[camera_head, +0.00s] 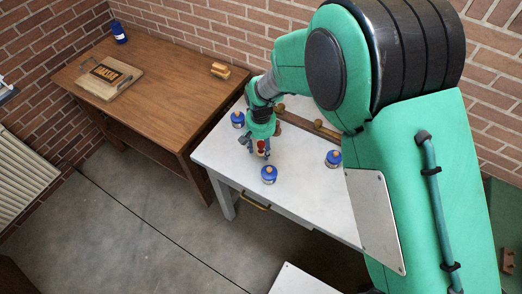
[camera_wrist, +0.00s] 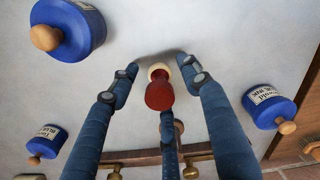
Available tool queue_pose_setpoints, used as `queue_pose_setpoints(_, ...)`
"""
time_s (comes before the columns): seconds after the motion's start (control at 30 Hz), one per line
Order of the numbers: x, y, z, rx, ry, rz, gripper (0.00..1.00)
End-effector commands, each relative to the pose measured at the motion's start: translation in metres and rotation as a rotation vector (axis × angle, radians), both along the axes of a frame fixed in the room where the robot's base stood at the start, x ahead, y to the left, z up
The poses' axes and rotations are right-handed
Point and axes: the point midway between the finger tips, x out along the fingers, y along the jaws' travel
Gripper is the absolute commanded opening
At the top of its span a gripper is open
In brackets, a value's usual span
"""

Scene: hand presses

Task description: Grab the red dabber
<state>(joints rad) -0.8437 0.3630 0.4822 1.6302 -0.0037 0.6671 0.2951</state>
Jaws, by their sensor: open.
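The fingers are apart, with visible gaps beside the dabber. In the head view my gripper (camera_head: 259,151) is low over the white table, and only a little of the red dabber (camera_head: 261,145) shows between its fingers.
Blue ink tins with wooden knobs stand around my gripper: one in front (camera_head: 269,174), one to the right (camera_head: 333,158) and one at the left edge (camera_head: 238,119). A wooden bar with brass fittings (camera_head: 318,128) lies behind. A brown desk (camera_head: 150,65) adjoins on the left.

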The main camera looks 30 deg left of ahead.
Motion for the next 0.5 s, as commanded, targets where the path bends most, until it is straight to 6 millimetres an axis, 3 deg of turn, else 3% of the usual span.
queue_pose_setpoints(0.5,0.0001,0.0001,-0.0003,0.000,0.000,0.000,0.47)
